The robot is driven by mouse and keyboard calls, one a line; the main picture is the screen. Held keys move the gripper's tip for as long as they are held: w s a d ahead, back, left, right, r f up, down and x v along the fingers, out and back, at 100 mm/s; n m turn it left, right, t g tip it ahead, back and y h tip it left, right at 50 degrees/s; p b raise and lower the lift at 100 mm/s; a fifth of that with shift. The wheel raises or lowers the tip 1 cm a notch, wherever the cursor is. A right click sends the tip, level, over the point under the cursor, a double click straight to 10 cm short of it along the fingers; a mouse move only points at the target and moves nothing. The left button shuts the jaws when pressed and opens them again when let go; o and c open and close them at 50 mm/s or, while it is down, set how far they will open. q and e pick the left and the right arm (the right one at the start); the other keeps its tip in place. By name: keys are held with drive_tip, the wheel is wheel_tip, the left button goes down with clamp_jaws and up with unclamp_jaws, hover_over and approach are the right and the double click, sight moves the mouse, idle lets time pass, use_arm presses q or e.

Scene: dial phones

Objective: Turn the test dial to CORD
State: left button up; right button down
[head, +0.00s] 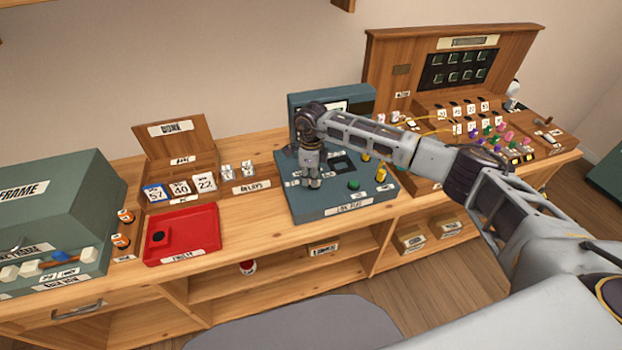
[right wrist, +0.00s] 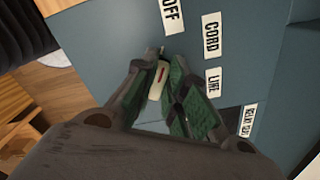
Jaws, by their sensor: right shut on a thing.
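The test dial (right wrist: 157,86) is a small pale knob with a red mark, seen between the fingers in the right wrist view. My right gripper (right wrist: 160,88) is shut on it; in the head view the gripper (head: 313,184) points down at the left part of the blue-grey test set (head: 335,212) and hides the dial. The labels OFF (right wrist: 172,12), CORD (right wrist: 211,35) and LINE (right wrist: 213,82) lie beside the dial. The red mark lies roughly along the fingers; which label it points to I cannot tell surely. My left gripper is not in view.
A red tray (head: 190,248) and a wooden box with number cards (head: 180,190) stand left of the test set. A green frame box (head: 50,215) is at far left. The wooden switchboard (head: 450,75) with cords is at right, behind my right arm.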

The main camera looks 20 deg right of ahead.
drive_tip(key=m+b, duration=0.1)
drive_tip(key=m, duration=0.3)
drive_tip(key=shift+w+d, duration=0.15)
drive_tip(key=shift+m, duration=0.8)
drive_tip(key=shift+w+d+m, duration=0.1)
drive_tip(key=shift+m, duration=0.7)
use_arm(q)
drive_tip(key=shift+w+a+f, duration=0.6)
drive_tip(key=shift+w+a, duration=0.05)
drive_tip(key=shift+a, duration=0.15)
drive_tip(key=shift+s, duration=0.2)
